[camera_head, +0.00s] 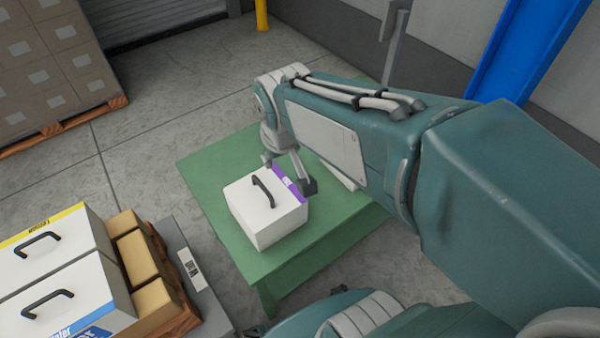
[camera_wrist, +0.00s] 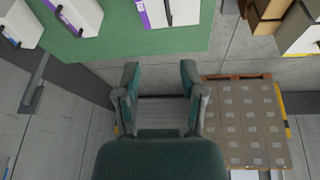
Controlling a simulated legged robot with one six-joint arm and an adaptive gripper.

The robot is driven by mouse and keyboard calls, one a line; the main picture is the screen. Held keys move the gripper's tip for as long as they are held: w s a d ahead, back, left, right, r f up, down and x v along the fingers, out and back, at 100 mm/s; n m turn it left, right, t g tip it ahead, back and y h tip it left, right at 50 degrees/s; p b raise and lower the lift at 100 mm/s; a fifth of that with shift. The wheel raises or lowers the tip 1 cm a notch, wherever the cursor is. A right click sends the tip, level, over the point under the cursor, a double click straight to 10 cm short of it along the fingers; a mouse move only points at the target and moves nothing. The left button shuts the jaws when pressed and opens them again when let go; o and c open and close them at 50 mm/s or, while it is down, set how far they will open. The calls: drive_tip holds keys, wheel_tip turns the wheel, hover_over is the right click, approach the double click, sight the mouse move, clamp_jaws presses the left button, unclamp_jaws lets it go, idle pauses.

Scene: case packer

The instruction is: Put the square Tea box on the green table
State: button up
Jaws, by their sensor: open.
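A white box (camera_head: 262,222) with a black handle and a purple edge stands upright on the green table (camera_head: 215,170); its label is too small to read, so I cannot confirm that it is the Tea box. My gripper (camera_head: 288,172) is beside the box's far edge in the head view; contact cannot be told. In the wrist view my gripper (camera_wrist: 160,88) is open, with nothing between its fingers. The green table (camera_wrist: 125,42) is at the top there, with a purple-edged white box (camera_wrist: 185,12) and another white box (camera_wrist: 84,12) on it.
White boxes with yellow (camera_head: 50,248) and blue (camera_head: 110,308) markings stand at left beside small cardboard boxes (camera_head: 138,258). A pallet stack of brown cartons (camera_head: 45,75) is at the back left. The table's front right part is clear. A blue post (camera_head: 525,50) stands at the back right.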

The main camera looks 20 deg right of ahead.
drive_tip(key=s+r+t, duration=0.1)
drive_tip(key=s+r, duration=0.2)
drive_tip(key=s, duration=0.6)
drive_tip(key=shift+s+m+t+y, duration=0.3)
drive_tip(key=shift+s+m, duration=0.1)
